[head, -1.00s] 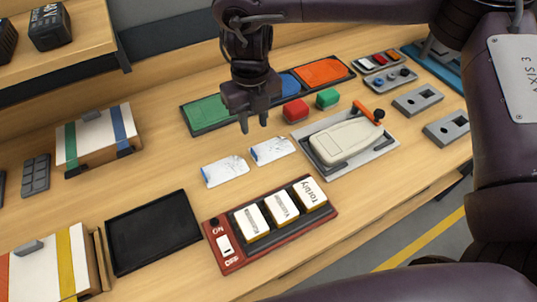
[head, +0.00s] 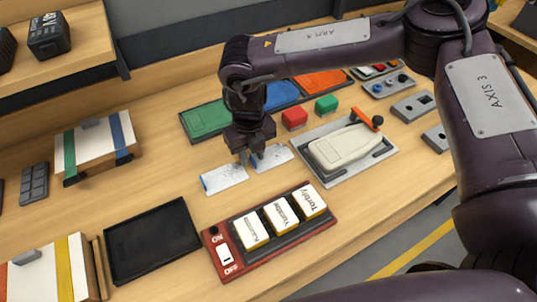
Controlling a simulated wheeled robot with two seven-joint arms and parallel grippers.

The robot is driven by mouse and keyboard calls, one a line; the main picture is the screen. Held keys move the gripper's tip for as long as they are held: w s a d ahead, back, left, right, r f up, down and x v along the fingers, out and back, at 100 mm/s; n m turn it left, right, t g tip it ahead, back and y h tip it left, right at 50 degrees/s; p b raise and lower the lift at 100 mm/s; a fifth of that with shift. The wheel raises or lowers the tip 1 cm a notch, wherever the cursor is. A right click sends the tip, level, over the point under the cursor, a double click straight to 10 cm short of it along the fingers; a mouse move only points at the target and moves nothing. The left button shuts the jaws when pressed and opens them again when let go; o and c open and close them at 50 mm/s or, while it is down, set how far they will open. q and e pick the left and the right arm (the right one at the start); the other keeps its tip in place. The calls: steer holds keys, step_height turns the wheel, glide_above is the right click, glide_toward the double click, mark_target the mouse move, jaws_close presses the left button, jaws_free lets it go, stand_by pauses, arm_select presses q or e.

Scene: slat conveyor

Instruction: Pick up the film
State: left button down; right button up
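Two flat, pale film-like pieces with blue left edges lie on the wooden bench in the head view. The right film piece (head: 275,157) is partly hidden behind my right gripper. My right gripper (head: 250,162) points down over the left end of the right piece, its fingers apart with nothing visibly held. I cannot tell whether the fingertips touch the film or the bench. My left gripper is not in view.
A grey plate with a beige device and orange lever (head: 342,148) stands to the right. A red panel with white keys (head: 228,262) is in front, an empty black tray (head: 150,238) at left. Red (head: 294,118) and green (head: 326,104) blocks sit behind.

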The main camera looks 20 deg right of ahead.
jaws_close()
steer(key=shift+r, duration=0.1)
